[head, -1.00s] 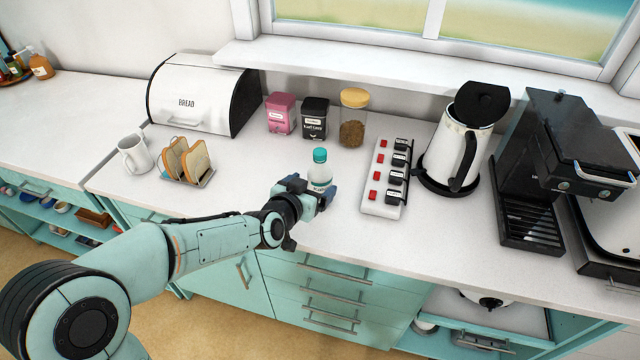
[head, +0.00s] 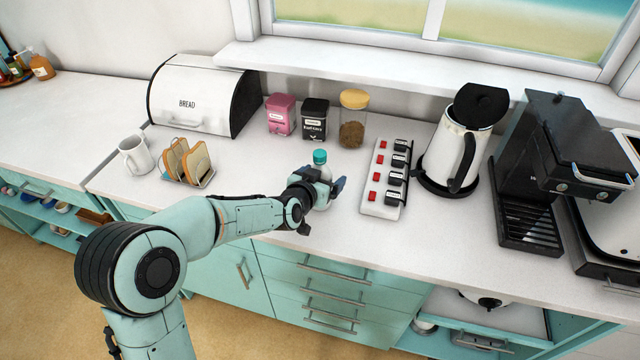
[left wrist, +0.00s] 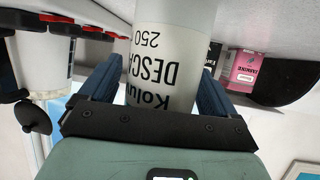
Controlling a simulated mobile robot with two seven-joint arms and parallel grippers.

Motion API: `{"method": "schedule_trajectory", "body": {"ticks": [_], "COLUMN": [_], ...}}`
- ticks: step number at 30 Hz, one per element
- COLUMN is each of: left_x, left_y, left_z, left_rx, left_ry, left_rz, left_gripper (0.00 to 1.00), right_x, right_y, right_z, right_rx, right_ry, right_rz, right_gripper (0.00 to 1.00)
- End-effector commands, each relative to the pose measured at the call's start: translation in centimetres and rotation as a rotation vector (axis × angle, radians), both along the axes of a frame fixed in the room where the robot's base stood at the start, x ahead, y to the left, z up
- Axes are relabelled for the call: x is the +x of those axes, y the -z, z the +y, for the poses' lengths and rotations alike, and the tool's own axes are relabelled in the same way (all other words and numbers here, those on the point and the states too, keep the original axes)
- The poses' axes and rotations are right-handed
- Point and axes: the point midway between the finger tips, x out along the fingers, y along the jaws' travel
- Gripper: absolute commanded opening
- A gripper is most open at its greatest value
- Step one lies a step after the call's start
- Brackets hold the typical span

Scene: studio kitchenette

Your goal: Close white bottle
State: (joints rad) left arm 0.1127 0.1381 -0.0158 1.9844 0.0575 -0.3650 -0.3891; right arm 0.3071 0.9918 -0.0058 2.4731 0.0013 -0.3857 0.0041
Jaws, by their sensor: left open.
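The white bottle (head: 325,173) stands upright on the counter with a teal cap (head: 320,156) on its top. How tightly the cap sits cannot be told. My left gripper (head: 331,190) is at the bottle's body, below the cap. In the left wrist view the bottle (left wrist: 165,70) is between the two blue fingers of the left gripper (left wrist: 155,85), which are spread on either side of it. The left gripper is open. The cap is out of the left wrist view. My right gripper is not in view.
A power strip (head: 383,180) with red switches lies right of the bottle, with a kettle (head: 448,145) beyond. Toast in a rack (head: 203,181) is at the left. Canisters (head: 313,122) and a yellow-lidded jar (head: 353,120) stand behind. The counter in front is clear.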

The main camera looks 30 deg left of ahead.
Motion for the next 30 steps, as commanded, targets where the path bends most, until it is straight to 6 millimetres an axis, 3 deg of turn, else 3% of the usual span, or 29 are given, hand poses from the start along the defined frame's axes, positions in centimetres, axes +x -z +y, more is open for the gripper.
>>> {"method": "schedule_trajectory", "body": {"ticks": [9, 10, 15, 17, 25, 30], "left_x": [0.0, 0.0, 0.0, 0.0, 0.1, 0.4], "left_y": [0.0, 0.0, 0.0, 0.0, -0.3, -1.9], "left_z": [0.0, 0.0, 0.0, 0.0, 0.0, 0.3], "left_rx": [0.000, 0.000, 0.000, 0.000, 0.000, 0.000], "left_ry": [0.000, 0.000, 0.000, 0.000, 0.000, 0.000], "left_rz": [-0.001, -0.001, -0.001, -0.002, -0.002, -0.004], "left_gripper": [0.90, 0.84, 0.32, 0.27, 0.27, 0.27], "right_x": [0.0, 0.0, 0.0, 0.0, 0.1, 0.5], "right_y": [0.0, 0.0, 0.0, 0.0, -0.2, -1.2], "right_z": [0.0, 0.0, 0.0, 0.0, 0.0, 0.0], "right_rx": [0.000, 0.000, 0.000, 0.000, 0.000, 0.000], "right_ry": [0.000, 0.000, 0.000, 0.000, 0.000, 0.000], "right_rz": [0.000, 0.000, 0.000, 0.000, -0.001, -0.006], "right_gripper": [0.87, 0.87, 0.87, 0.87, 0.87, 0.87]}}
